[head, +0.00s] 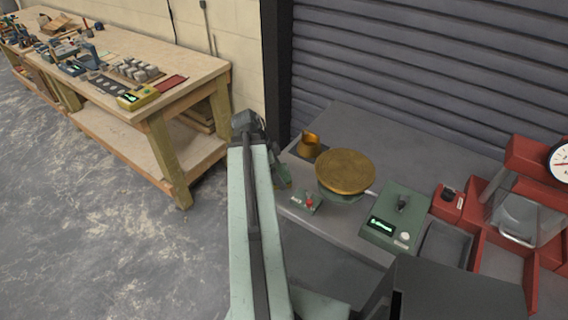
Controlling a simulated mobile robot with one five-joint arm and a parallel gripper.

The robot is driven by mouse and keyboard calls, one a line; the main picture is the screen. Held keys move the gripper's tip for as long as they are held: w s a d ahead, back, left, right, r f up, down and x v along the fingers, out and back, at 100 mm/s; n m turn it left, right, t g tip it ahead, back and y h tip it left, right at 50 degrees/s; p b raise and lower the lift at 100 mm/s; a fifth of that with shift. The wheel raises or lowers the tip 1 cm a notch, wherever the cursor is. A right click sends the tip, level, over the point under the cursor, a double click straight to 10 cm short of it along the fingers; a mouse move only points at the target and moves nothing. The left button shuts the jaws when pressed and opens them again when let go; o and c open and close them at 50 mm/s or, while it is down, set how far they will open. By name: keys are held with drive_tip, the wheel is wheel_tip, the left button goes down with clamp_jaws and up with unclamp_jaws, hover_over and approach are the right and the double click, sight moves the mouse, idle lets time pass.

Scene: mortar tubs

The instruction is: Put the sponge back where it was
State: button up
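I cannot make out a sponge anywhere in the head view. My gripper is not visible; my pale green arm rises through the middle of the view and hides part of the grey table (342,122) behind it. A small dark green part shows just right of the arm, and I cannot tell what it belongs to. Whether anything is held cannot be seen.
On the grey table stand a round brass plate (345,170), a brass cup (308,145), a green device with a display (396,217) and a red frame with a dial (528,152). A cluttered wooden bench (190,78) is at left. Bare floor (95,225) lies before it.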

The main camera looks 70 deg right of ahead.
drive_tip(key=shift+o, duration=0.4)
drive_tip(key=shift+r, duration=0.15)
drive_tip(key=shift+r+p, duration=0.3)
drive_tip(key=shift+p, duration=0.1)
drive_tip(key=p+v, duration=1)
drive_tip(key=v, duration=0.1)
drive_tip(key=shift+w+r+p, duration=0.2)
drive_tip(key=shift+p, duration=0.1)
drive_tip(key=shift+a, duration=0.1)
